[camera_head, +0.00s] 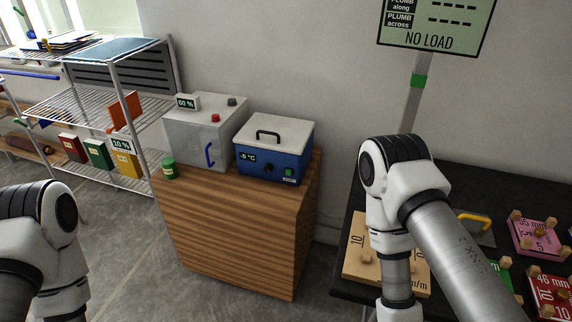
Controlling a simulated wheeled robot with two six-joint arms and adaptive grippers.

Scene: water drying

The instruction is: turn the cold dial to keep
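A blue cold box (272,150) with a white lid and black handle stands on the wooden cabinet. Its front has a small display reading about -5 °C (248,157), a dark round dial (268,168) and a green button or lamp (289,172). A small label plate sits at the lower right of that front. The dial's pointer and markings are too small to read. My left arm is at the lower left and my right arm at the right, both well apart from the box. Neither gripper shows; both are below the picture's edge.
Wire shelves (130,98) stand at left. A black table (455,185) with blocks is at right. Floor shows before the cabinet.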

